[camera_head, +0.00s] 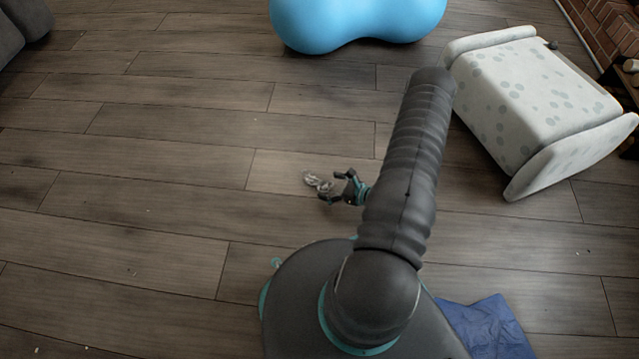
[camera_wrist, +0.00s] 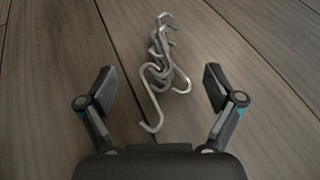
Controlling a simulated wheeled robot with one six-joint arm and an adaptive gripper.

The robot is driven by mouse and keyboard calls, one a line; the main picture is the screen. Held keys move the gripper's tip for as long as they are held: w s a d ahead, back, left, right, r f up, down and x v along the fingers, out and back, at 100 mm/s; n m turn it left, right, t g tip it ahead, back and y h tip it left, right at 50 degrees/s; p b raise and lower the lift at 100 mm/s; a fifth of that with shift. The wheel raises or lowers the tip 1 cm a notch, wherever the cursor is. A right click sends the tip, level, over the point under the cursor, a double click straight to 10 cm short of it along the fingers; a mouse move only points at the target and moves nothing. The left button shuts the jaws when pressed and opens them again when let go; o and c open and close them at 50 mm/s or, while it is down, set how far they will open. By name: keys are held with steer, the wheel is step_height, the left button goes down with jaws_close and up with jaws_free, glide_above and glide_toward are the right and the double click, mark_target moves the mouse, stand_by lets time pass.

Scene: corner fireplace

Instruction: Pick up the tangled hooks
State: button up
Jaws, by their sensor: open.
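The tangled hooks (camera_wrist: 158,72) are a small clump of silvery metal S-shaped hooks on the wooden floor. In the wrist view they lie ahead of my gripper (camera_wrist: 162,92), with the nearest hook reaching back between the two spread fingers. The fingers are open and apart from the hooks on both sides. In the head view the hooks (camera_head: 313,180) show as a small pale cluster just left of my gripper (camera_head: 326,187). My arm hides part of the floor to the right.
A white spotted bench-like piece (camera_head: 535,95) stands at the right. A glossy blue rounded object (camera_head: 350,22) is at the back. A blue cloth (camera_head: 488,328) lies at the lower right. A brick edge (camera_head: 605,30) is at the upper right. The wooden floor (camera_head: 130,200) to the left is clear.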

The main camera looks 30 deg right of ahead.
mark_target(319, 182)
steer(key=x, duration=0.5)
steer(key=shift+d+b, duration=0.2)
steer(key=shift+b, duration=0.1)
steer(key=c, duration=1.3)
steer(key=shift+r, duration=0.1)
